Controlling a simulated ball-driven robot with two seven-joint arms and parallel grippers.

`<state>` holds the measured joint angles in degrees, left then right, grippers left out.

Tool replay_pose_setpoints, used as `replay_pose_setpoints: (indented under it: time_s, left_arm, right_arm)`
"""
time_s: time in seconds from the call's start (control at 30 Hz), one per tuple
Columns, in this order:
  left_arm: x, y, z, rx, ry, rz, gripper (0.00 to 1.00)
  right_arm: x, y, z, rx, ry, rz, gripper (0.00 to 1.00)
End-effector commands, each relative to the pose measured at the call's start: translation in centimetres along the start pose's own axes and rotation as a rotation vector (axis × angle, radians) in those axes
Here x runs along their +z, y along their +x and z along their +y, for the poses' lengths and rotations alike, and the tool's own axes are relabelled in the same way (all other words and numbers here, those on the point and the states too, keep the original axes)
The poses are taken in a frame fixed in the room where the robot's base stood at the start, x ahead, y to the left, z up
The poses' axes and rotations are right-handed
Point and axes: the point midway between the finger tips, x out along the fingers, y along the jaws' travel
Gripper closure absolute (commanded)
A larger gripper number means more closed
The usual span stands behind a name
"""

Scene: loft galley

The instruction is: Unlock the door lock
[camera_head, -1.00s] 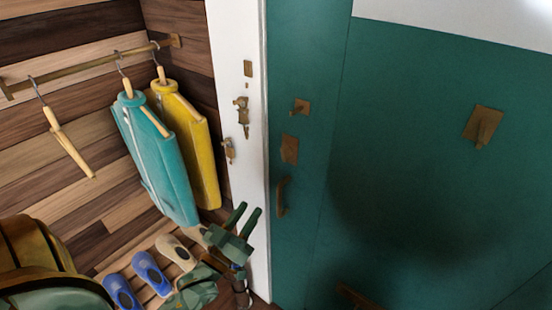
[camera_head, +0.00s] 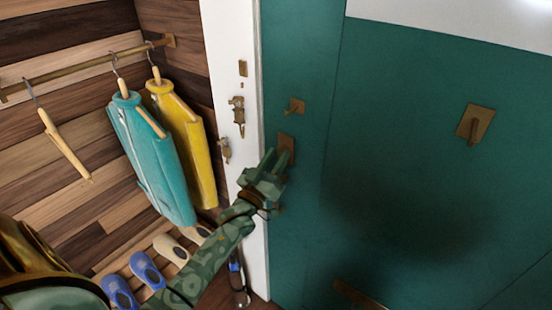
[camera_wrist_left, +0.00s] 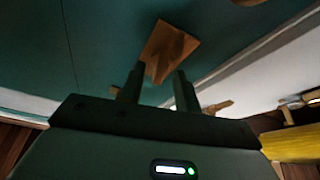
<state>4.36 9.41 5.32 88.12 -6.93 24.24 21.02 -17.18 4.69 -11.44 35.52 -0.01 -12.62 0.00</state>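The teal door (camera_head: 400,150) fills the right of the head view, beside a white frame. Brass hardware sits along its left edge: a small turn piece (camera_head: 297,106) on a plate, and a brass lock plate (camera_head: 287,145) below it. My left gripper (camera_head: 275,161) is raised in front of the lower plate and partly covers it. In the left wrist view, the plate with a raised turn piece (camera_wrist_left: 170,48) lies just beyond the fingertips. The gripper's two fingers (camera_wrist_left: 159,82) are apart with nothing between them. Contact cannot be told. My right gripper is out of view.
The white door frame (camera_head: 232,35) carries brass fittings (camera_head: 238,112). A square plate with a knob (camera_head: 474,125) is farther right on the door. Teal (camera_head: 150,160) and yellow (camera_head: 190,140) garments hang at left, above blue shoes (camera_head: 147,268) and tan shoes.

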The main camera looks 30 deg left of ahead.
Motion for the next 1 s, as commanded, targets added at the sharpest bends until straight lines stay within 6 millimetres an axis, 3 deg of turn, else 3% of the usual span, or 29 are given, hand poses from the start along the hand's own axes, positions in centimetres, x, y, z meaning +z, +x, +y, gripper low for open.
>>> replay_pose_setpoints:
  time_s: [0.27,0.4,0.57,0.8,1.0]
  left_arm:
    - [0.03,0.17,0.00,0.000,0.000,-0.001,0.67]
    - [0.03,0.16,0.00,0.000,0.000,-0.001,1.00]
    - [0.02,0.16,-0.03,0.005,0.011,-0.002,1.00]
    - [0.03,0.15,-0.17,0.106,0.254,-0.003,1.00]
    - [0.06,0.13,-0.15,0.108,0.262,-0.002,1.00]
  right_arm:
    - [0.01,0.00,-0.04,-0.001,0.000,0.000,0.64]
    - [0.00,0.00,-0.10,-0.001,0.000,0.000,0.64]
    - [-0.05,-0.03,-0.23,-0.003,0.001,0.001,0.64]
    - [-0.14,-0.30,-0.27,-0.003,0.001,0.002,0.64]
    - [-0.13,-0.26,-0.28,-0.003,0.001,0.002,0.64]
